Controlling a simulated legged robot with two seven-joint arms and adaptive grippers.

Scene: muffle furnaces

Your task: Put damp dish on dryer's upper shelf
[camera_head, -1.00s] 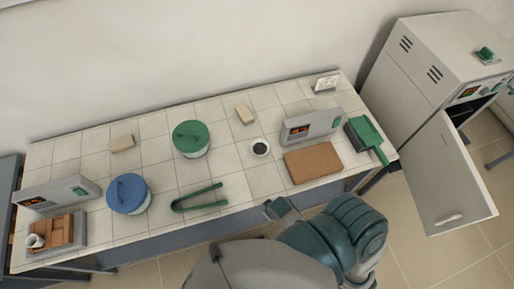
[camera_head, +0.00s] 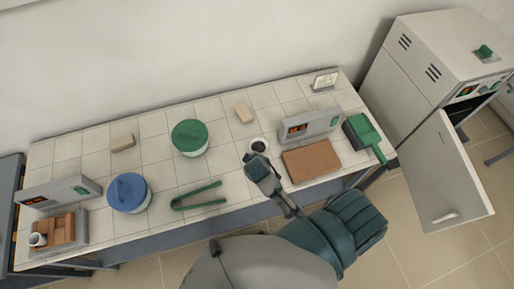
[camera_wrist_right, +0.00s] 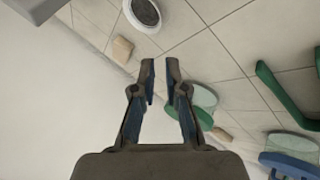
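A small round white dish with dark contents (camera_head: 258,146) sits on the tiled bench, left of the right-hand instrument. It also shows at the top of the right wrist view (camera_wrist_right: 143,12). My right gripper (camera_head: 252,158) is just in front of the dish in the head view, partly overlapping its near edge. In the wrist view its two fingers (camera_wrist_right: 160,75) are apart with a narrow gap and nothing between them. The dryer (camera_head: 425,75) is the white cabinet at the right, its door (camera_head: 445,175) swung open; its shelves are hidden from here. My left gripper is not in view.
A brown board (camera_head: 312,160) lies right of my right gripper, before a grey display unit (camera_head: 310,125). A green dustpan-like item (camera_head: 364,135) is beside it. Green tongs (camera_head: 196,197), green-lidded (camera_head: 190,137) and blue-lidded (camera_head: 128,192) containers stand left. The open door juts into the floor space.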

